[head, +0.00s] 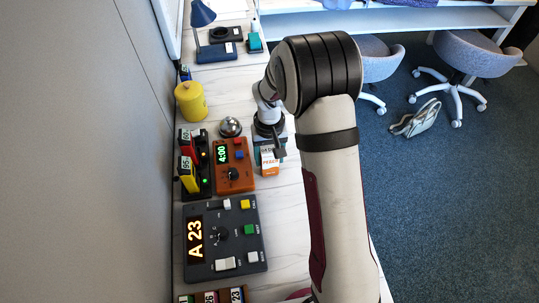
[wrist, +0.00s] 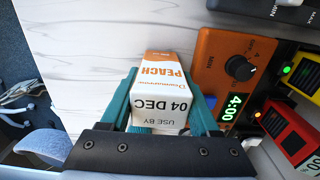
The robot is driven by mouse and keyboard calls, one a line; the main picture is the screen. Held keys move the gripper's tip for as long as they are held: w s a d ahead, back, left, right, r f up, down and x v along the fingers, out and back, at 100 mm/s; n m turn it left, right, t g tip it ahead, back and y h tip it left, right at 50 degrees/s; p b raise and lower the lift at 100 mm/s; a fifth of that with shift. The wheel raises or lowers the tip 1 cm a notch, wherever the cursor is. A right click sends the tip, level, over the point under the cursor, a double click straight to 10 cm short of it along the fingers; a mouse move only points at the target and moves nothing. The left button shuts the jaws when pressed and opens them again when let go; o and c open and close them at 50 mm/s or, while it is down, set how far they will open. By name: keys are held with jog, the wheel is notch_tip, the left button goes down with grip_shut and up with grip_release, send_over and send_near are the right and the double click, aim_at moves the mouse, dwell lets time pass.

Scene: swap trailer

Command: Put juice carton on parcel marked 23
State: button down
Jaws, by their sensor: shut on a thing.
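The juice carton is a small white and orange box marked PEACH and USE BY 04 DEC. It shows in the wrist view (wrist: 162,85) and in the head view (head: 270,163), beside the orange timer. My gripper has teal fingers on both sides of it, shut on it, in the wrist view (wrist: 168,98) and in the head view (head: 268,150). I cannot tell whether the carton touches the table. A small label marked 23 (head: 237,295) shows at the bottom edge of the head view, cut off. I cannot tell whether it is a parcel.
The orange timer (head: 235,174) reads 4:00. A dark panel (head: 240,215) displays A 23. White table (head: 285,225) is bare right of the panel.

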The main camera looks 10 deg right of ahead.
jog(key=shift+c, duration=0.6)
grip_release()
jog(key=shift+f, duration=0.1)
notch_tip(320, 180, up, 12)
jog(key=shift+r, duration=0.15)
jog(key=s+r+m+y, duration=0.1)
jog(key=s+r+m, duration=0.2)
jog(key=s, duration=1.4)
notch_tip(320, 180, up, 4)
jog(key=shift+s+a, duration=0.25)
jog(key=shift+s, duration=0.05)
jog(key=shift+o, duration=0.2)
jog(key=s+a+f+m, duration=0.1)
jog(key=s+m, duration=0.1)
jog(key=s, duration=0.8)
jog(key=shift+s+f+m+y, duration=0.25)
jog(key=shift+f+m+y, duration=0.05)
jog(key=shift+y, duration=0.1)
